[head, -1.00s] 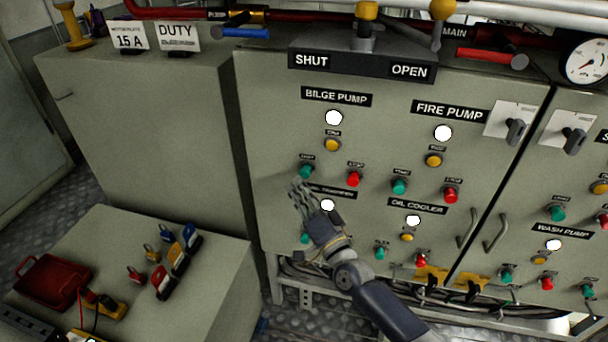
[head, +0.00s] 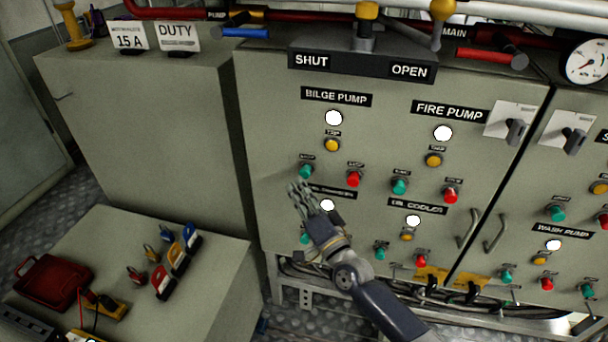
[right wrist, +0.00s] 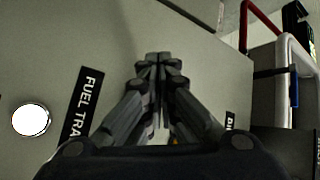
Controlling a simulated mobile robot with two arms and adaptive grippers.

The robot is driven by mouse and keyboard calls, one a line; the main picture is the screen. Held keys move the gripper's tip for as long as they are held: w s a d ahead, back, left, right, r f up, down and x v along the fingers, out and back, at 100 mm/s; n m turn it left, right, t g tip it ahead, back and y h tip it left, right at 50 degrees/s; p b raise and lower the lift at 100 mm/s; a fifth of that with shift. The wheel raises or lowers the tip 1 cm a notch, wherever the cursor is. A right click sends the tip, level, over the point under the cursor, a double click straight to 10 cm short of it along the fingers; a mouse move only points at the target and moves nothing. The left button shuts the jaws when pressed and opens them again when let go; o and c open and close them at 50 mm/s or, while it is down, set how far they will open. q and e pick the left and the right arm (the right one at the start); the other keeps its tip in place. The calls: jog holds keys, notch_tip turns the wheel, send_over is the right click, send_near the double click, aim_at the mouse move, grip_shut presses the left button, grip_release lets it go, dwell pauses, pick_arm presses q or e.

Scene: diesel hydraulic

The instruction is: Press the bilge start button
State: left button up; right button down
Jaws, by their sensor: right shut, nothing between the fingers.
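The bilge pump group sits at the upper left of the grey panel, under the BILGE PUMP label (head: 337,97). Its green button (head: 306,171), the bilge start button by its place, is at the left of the group. A red button (head: 354,179) is to its right, and a yellow one (head: 332,145) is above. My right gripper (head: 297,187) is shut and empty, its fingertips just below the green button. I cannot tell whether they touch it. In the right wrist view the closed fingers (right wrist: 158,62) hide the green button. My left gripper is not in view.
The fire pump group, with a green button (head: 400,186), is to the right. A FUEL TRA label (right wrist: 80,105) and a white lamp (right wrist: 30,120) are beside the fingers. A low cabinet with padlocks and a red box (head: 55,282) stands at lower left.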

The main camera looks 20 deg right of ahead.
jog(key=shift+w+d, duration=0.25)
jog(key=shift+w, duration=0.1)
jog(key=shift+w+d+b, duration=0.3)
jog(key=shift+w, duration=0.15)
dwell(0.7)
jog(key=shift+s+a+r, duration=0.1)
jog(key=shift+s, duration=0.05)
jog(key=shift+s+a+p, duration=0.45)
jog(key=shift+s+p, duration=0.05)
jog(key=shift+s, duration=0.15)
jog(key=shift+s, duration=0.1)
jog(key=s+a+p, duration=0.1)
jog(key=s, duration=0.1)
jog(key=s+a+p, duration=0.1)
jog(key=s, duration=0.1)
jog(key=shift+a, duration=0.4)
dwell(0.7)
